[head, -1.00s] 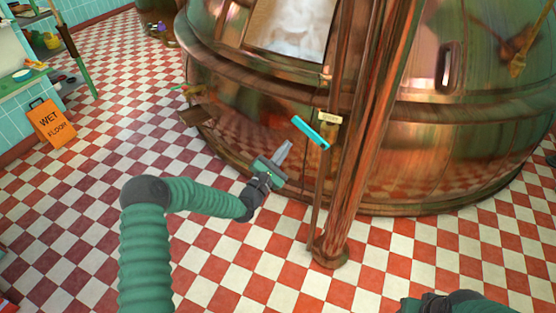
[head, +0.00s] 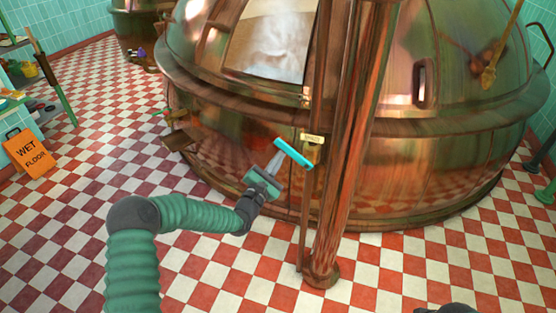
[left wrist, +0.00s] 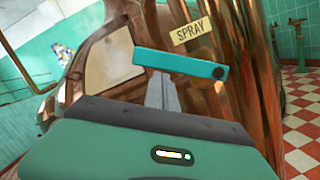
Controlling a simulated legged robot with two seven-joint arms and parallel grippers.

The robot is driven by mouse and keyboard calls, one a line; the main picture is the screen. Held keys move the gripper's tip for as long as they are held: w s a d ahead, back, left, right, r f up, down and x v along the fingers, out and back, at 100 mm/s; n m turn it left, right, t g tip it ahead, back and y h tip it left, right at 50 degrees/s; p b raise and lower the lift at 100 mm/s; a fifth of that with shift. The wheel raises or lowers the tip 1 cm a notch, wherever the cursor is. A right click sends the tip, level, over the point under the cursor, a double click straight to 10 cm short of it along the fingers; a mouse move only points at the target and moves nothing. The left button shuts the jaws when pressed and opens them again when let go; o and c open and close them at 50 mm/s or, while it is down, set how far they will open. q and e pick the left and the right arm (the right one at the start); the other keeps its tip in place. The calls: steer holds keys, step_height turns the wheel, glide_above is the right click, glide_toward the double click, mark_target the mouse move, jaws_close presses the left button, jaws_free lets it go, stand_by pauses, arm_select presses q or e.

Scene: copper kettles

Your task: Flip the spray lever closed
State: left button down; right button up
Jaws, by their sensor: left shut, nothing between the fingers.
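The spray lever (head: 293,152) is a turquoise bar on a thin copper pipe, sloping down to the right in the head view. A cream label (head: 312,138) sits by it; in the left wrist view the label (left wrist: 191,33) reads SPRAY. There the lever (left wrist: 178,64) runs nearly level, with a dark pivot at its right end. My left gripper (head: 274,162) is shut and empty, its fingertips close to the lever's left part. In the left wrist view the fingers (left wrist: 161,92) overlap the lever's lower edge; I cannot tell if they touch.
A large copper kettle (head: 430,155) fills the background behind the lever. A thick copper pipe (head: 350,150) stands upright just right of it. An orange wet floor sign (head: 28,153) stands at far left. The checkered floor (head: 110,140) between is clear.

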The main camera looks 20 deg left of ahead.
mark_target(289, 148)
arm_select(q)
steer(key=shift+r+m, duration=0.35)
steer(key=shift+m, duration=0.15)
steer(key=shift+d+r+m+g+h+p, duration=0.3)
steer(key=shift+r+m+p, duration=0.5)
steer(key=shift+m, duration=0.1)
steer(key=d+r+m+p, duration=0.1)
steer(key=m, duration=0.1)
steer(key=r+m+p, duration=0.1)
steer(key=shift+d+r+m+g+h, duration=0.1)
steer(key=shift+d+m+g+h, duration=0.2)
steer(key=shift+d+m, duration=0.1)
steer(key=shift+d+r+m+g+p, duration=0.15)
steer(key=shift+d+r+m+p, duration=0.15)
steer(key=shift+m, duration=0.2)
steer(key=shift+d+r+m+g+p, duration=0.2)
steer(key=shift+m+p, duration=0.15)
steer(key=shift+m, duration=0.15)
steer(key=shift+s+d+r+m+g+p, duration=0.1)
steer(key=shift+d+r+m+g+p, duration=0.15)
steer(key=shift+d+m, duration=0.35)
steer(key=shift+d+r+m+p, duration=0.1)
steer(key=shift+d+m+p, duration=0.2)
steer(key=shift+d+m, duration=0.25)
steer(key=shift+d, duration=0.1)
